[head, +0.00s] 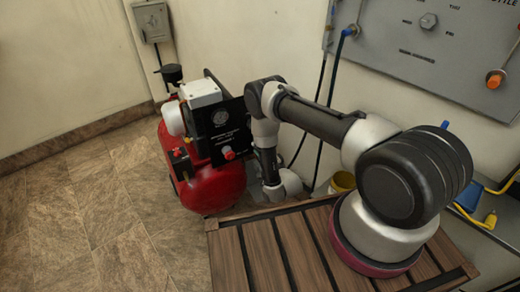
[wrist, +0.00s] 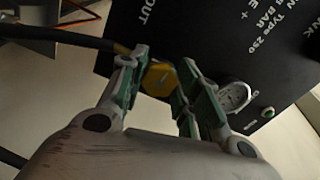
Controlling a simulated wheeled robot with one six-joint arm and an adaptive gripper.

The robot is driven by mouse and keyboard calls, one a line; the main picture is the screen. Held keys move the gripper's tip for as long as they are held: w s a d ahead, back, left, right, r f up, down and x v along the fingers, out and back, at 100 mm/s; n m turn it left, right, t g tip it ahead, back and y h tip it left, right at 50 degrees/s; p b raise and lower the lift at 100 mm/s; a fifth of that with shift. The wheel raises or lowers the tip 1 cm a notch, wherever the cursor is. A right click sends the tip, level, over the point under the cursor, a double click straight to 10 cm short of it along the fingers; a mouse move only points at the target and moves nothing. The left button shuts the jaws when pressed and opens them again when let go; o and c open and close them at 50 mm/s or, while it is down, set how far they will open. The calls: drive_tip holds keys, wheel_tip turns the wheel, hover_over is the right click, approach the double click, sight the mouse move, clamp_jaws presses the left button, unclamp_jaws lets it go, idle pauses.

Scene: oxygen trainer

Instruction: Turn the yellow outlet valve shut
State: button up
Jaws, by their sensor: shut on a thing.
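The yellow outlet valve (wrist: 158,78) shows in the wrist view, in front of a black panel (wrist: 205,30) near the printed word OUT. My gripper (wrist: 158,82) has its green-padded fingers on either side of the yellow valve and is shut on it. The fingers hide part of the valve, so its exact angle is hard to tell. In the head view the black panel (head: 220,128) sits on a red compressor (head: 213,187). My arm reaches down behind the panel's right side there, and the valve and gripper tips are hidden.
A dark hose (wrist: 60,37) runs to the valve from the left. A round silver gauge or knob (wrist: 235,97) sits close to the right finger. A grey wall panel (head: 430,60) with knobs hangs at the upper right. The tiled floor (head: 85,215) at left is clear.

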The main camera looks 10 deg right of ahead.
drive_tip(key=shift+d+r+m, duration=0.1)
drive_tip(key=shift+d+m, duration=0.05)
drive_tip(key=shift+m, duration=8.35)
drive_tip(key=o, duration=1)
drive_tip(key=shift+r, duration=0.1)
wheel_tip(320, 180, up, 10)
